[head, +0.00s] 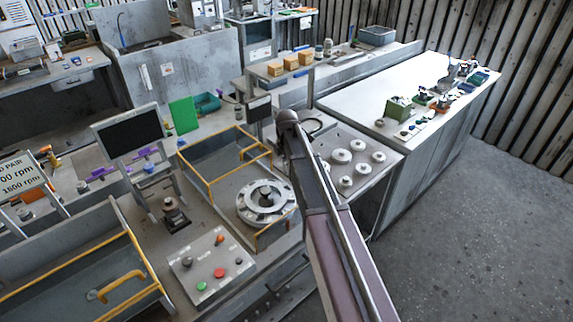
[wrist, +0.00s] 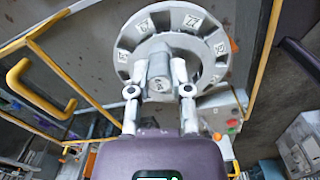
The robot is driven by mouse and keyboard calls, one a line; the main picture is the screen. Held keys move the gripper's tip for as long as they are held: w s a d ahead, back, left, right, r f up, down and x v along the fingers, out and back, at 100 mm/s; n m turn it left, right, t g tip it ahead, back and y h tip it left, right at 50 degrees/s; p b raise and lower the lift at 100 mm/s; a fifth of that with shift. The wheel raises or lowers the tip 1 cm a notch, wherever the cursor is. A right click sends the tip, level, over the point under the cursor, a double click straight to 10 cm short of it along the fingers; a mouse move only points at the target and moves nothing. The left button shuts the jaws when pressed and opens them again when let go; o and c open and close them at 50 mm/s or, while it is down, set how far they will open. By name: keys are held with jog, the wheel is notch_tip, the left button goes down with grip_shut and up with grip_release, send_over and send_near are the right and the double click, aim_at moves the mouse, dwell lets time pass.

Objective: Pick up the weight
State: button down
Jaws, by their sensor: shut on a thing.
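My gripper (wrist: 160,80) is shut on a small grey rounded piece, the weight (wrist: 158,68), in the wrist view. The weight sits between the two fingertips, in front of the middle of a round grey rotor (wrist: 124,60) with numbered labels around its face. I cannot tell whether the weight touches the rotor. In the head view the rotor (head: 246,205) lies in the yellow-railed bay, left of my arm. My gripper cannot be made out there.
Several pale round knobbed pieces (head: 341,156) stand on the side bench right of my arm. A control panel (head: 212,262) with coloured buttons is in front of the bay. Yellow rails (head: 210,190) edge the bay. The floor at the right is clear.

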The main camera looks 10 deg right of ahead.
jog(key=shift+r+p, duration=2.15)
jog(key=shift+r, duration=0.15)
jog(key=shift+f, duration=0.15)
